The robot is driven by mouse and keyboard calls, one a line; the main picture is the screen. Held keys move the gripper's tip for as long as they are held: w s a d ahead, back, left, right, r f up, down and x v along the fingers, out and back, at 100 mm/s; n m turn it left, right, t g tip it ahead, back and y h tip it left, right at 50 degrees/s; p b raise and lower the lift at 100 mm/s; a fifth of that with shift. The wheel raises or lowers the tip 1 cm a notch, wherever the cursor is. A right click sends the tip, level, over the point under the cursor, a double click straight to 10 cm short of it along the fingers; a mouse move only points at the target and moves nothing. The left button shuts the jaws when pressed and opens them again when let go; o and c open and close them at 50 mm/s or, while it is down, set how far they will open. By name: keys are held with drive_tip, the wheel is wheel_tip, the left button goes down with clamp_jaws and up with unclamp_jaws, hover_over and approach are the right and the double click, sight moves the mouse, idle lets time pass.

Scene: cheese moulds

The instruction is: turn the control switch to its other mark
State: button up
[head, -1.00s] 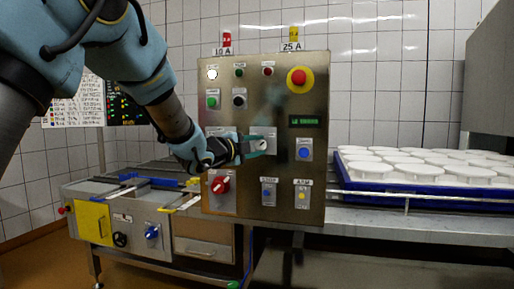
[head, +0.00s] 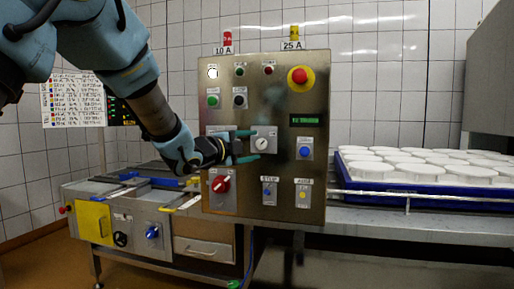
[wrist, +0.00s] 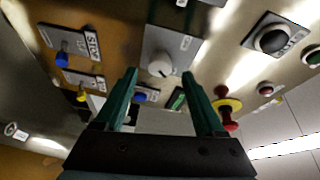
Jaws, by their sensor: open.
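The control switch, taken to be the round white knob (head: 262,143) on a grey plate, is in the middle of the steel panel (head: 285,90). It also shows in the wrist view (wrist: 160,65), just beyond the fingertips. Which mark its pointer faces is too small to tell. My gripper (head: 254,145) comes from the left, with its green fingers spread above and below the knob. In the wrist view my gripper (wrist: 161,75) is open and empty, the knob in line with the gap. The fingers do not appear to touch the knob.
A red rotary switch (head: 220,184) is below left of the knob, a blue button (head: 305,152) right of it. A red emergency stop (head: 298,77) is at the upper right. A blue tray (head: 400,191) of white moulds stands right. A low machine (head: 135,225) stands left.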

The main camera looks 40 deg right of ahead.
drive_tip(key=s+a, duration=0.1)
drive_tip(key=a, duration=0.6)
drive_tip(key=shift+s+a+b, duration=0.2)
drive_tip(key=shift+b, duration=0.2)
drive_tip(key=shift+w, duration=0.1)
